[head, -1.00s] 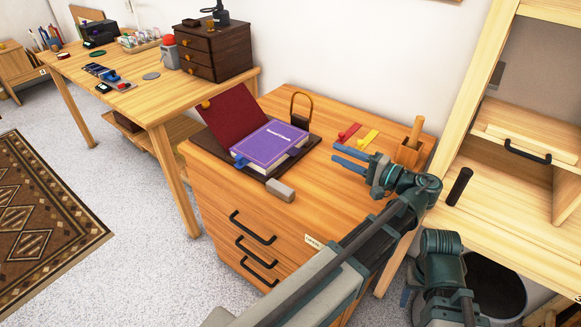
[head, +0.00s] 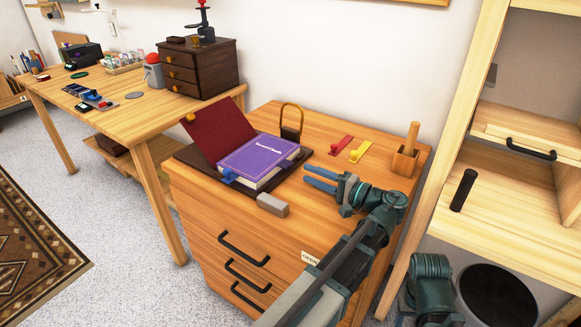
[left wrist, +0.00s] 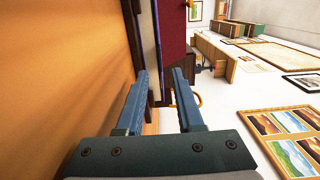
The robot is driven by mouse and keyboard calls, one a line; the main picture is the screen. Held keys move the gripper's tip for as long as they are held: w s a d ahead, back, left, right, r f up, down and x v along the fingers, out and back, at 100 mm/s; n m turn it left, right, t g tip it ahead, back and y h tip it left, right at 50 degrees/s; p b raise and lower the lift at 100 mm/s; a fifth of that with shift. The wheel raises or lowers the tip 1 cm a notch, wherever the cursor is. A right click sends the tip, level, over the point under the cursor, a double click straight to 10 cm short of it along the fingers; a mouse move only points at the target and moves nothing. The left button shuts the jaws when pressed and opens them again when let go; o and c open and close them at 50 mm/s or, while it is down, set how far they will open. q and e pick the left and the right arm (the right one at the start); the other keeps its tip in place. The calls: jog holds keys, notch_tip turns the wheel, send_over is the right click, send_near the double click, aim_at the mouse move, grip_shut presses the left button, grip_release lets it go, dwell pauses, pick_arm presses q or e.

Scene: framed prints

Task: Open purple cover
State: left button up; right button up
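The purple book (head: 258,160), its cover shut, lies on a dark board (head: 290,173) on top of the wooden cabinet. A dark red panel (head: 217,131) stands tilted up along the book's far left side. A blue tab (head: 229,177) sticks out at the book's front left corner. My left gripper (head: 307,177) is just right of the book, low over the cabinet top, its blue fingers apart and empty. In the left wrist view, the gap between the fingers (left wrist: 160,80) faces the edge of the book, partly hidden by them. My right gripper cannot be made out.
A grey block (head: 272,205) lies in front of the book. A padlock-shaped object (head: 291,130) stands behind it. Red (head: 341,145) and yellow (head: 360,151) pieces and a wooden holder (head: 405,161) sit at the back right. The cabinet top's front right is clear.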

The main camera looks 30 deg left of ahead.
pick_arm(q)
jog(key=a, duration=0.7)
jog(key=shift+w+a, duration=0.15)
jog(key=shift+w, duration=0.15)
grip_shut()
dwell(1.1)
